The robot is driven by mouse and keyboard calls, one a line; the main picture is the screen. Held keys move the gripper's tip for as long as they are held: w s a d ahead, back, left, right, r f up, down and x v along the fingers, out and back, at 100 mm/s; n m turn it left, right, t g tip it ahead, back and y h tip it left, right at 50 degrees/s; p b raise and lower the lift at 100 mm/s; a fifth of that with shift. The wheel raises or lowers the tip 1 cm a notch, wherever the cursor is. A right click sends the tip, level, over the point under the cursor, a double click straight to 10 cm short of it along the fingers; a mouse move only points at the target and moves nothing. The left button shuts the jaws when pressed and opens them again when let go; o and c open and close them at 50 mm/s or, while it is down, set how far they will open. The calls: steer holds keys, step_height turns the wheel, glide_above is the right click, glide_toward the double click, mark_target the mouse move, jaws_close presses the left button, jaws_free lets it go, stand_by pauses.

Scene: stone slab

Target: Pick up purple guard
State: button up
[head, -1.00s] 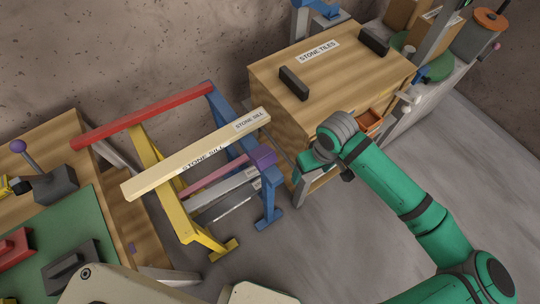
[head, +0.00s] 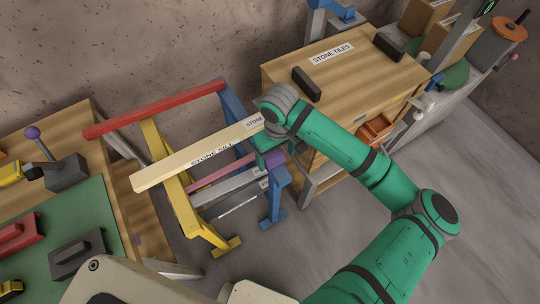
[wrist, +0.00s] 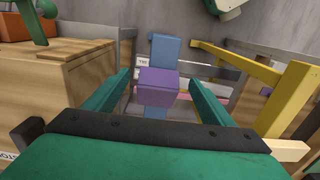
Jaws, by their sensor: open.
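The purple guard (wrist: 158,86) is a small block in the middle of the wrist view, in front of a blue trestle leg (wrist: 165,52). In the head view only a bit of the purple guard (head: 276,159) shows beside the blue trestle, close to my gripper. My gripper (wrist: 158,78) is open, with one green finger on each side of the guard in the wrist view. I cannot tell how deep the guard sits between them. In the head view my wrist largely hides my gripper (head: 270,150).
A cream stone sill (head: 200,157) and a red bar (head: 150,108) lie across the blue and yellow trestles (head: 180,185). A wooden stone-tiles crate (head: 285,75) stands close on the right. The workbench with a green mat (head: 115,215) is on the left.

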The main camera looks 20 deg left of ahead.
mark_target(277, 164)
steer(key=shift+s+d+f, duration=0.1)
steer(key=shift+f, duration=1.3)
steer(key=shift+s+d+f, duration=0.1)
steer(key=shift+f, duration=1.3)
steer(key=c, duration=1.1)
